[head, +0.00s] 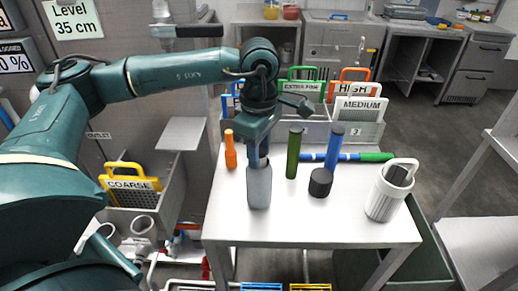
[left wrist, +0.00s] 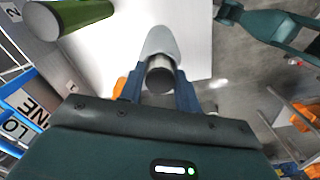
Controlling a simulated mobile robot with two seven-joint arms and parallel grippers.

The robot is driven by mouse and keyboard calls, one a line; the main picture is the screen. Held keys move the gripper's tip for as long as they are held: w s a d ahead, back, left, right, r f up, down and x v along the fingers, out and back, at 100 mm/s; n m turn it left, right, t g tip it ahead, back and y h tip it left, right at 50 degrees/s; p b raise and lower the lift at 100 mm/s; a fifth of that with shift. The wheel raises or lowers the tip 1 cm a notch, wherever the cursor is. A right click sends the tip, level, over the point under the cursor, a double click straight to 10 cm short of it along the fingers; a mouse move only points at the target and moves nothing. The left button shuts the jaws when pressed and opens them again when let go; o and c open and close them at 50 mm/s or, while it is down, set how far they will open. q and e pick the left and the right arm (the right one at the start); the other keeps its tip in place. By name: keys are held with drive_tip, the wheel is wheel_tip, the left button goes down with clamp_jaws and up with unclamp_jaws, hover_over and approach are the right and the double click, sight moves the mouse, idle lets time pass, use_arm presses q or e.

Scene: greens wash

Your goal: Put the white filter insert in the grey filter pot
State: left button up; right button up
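The white filter insert (head: 383,198) stands upright at the right of the table, a ribbed white cylinder with a loop handle and dark opening on top. My left gripper (head: 259,153) points down at a grey bottle-shaped container (head: 259,188), its blue fingers around the container's narrow neck. In the left wrist view both fingers press the sides of its dark-ended neck (left wrist: 160,81). The container is upright, on or just above the table. I cannot tell whether it is the grey filter pot; an open grey cylinder (head: 143,226) also stands low at the left.
A green cylinder (head: 293,154), a blue cylinder (head: 334,147), a small black cylinder (head: 320,184) and an orange bottle (head: 230,150) stand around my left gripper. A blue-and-green marker-like rod (head: 374,156) lies behind. Labelled sieves line the back. The table's front is clear.

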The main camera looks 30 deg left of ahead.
use_arm(q)
drive_tip(key=o, duration=0.3)
use_arm(e)
drive_tip(key=shift+r, duration=0.2)
use_arm(q)
drive_tip(key=shift+o, duration=0.2)
drive_tip(key=shift+r, duration=0.55)
wheel_tip(320, 180, up, 11)
drive_tip(key=shift+r+b, duration=0.15)
drive_tip(key=shift+b, duration=0.25)
use_arm(e)
drive_tip(key=shift+a+f, duration=0.1)
drive_tip(key=shift+a, duration=0.1)
drive_tip(key=shift+d, duration=0.1)
